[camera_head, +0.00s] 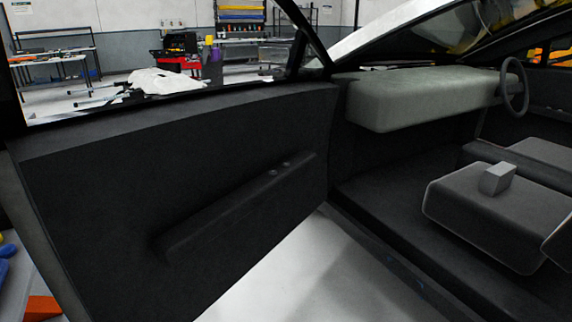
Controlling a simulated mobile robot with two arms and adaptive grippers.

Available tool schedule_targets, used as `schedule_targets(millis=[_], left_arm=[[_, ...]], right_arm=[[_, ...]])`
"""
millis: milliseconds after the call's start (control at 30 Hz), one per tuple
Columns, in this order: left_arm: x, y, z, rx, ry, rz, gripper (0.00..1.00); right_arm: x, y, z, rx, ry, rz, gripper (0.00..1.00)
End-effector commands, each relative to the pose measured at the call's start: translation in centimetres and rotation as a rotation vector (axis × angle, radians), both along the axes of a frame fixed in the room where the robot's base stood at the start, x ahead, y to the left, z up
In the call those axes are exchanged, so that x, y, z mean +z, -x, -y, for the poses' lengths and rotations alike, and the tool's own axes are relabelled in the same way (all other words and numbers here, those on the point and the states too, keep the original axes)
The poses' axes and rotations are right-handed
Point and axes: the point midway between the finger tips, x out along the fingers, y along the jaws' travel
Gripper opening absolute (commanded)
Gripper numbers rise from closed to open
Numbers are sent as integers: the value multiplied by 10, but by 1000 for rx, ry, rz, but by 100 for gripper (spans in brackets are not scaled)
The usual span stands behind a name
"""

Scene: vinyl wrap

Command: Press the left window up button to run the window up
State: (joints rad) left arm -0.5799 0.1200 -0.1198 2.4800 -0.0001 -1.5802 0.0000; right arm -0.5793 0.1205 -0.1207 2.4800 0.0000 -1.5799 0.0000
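An open dark car door (110,190) fills the left half of the head view. A long armrest (235,208) sticks out from its inner panel and slants up to the right. Two small buttons sit near the armrest's upper right end: a left one (273,172) and a right one (285,163). Their markings are too small to read. The window opening above the door panel shows the workshop behind; whether glass is in it I cannot tell. Neither of my grippers shows in this view.
Right of the door are a grey dashboard (420,100), a steering wheel (514,87) and a grey seat (480,215) with a small grey block (496,178) on it. Light floor (310,270) lies clear between door and sill. Blue and orange items stand at lower left.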

Motion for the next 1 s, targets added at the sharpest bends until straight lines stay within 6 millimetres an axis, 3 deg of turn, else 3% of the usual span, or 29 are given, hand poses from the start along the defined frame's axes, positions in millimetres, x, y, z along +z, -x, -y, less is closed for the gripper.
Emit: schedule_targets(millis=[67, 633, 1000], left_arm=[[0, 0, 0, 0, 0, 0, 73], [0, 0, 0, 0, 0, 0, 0], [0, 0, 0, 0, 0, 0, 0]], right_arm=[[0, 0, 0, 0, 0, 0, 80], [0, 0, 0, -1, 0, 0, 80], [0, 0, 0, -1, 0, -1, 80]])
